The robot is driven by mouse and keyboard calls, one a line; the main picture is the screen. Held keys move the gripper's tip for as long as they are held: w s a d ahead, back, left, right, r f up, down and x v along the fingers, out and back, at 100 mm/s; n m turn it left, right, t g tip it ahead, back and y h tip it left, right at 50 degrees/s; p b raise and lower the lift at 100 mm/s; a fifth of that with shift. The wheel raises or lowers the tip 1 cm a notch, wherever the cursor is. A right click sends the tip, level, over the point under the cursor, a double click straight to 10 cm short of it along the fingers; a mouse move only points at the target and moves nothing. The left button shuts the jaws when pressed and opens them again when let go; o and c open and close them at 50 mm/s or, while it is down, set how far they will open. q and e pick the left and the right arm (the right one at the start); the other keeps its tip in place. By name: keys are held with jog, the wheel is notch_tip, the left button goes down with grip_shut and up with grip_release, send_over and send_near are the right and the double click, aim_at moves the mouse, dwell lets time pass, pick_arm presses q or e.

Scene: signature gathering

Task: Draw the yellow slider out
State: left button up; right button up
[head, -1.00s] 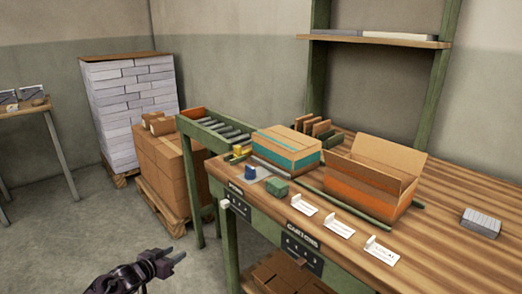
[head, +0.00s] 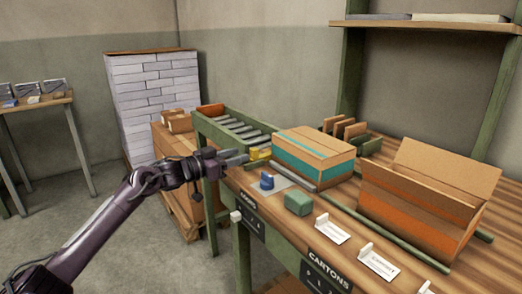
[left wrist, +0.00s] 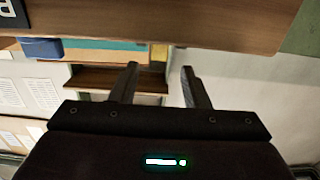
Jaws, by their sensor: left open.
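The yellow slider (head: 260,153) is a small yellow block at the near left end of the bench, by the end of the roller conveyor and left of the teal-banded carton (head: 313,153). My left gripper (head: 242,156) is raised just left of it, fingers pointing at it. In the left wrist view, the two fingers (left wrist: 160,70) are apart with nothing gripped between them. A yellow patch (left wrist: 158,52) shows beyond the gap. I cannot tell whether a finger touches the slider. My right gripper is in neither view.
A blue item (head: 267,181) and a green block (head: 299,203) stand near the bench's front edge. An open carton (head: 420,203) is to the right. The roller conveyor (head: 222,128) and stacked boxes (head: 160,142) lie behind my left arm.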

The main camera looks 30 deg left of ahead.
aim_at(251, 151)
pick_arm(q)
jog(key=shift+x, duration=3.55)
jog(key=shift+s, duration=0.1)
grip_shut()
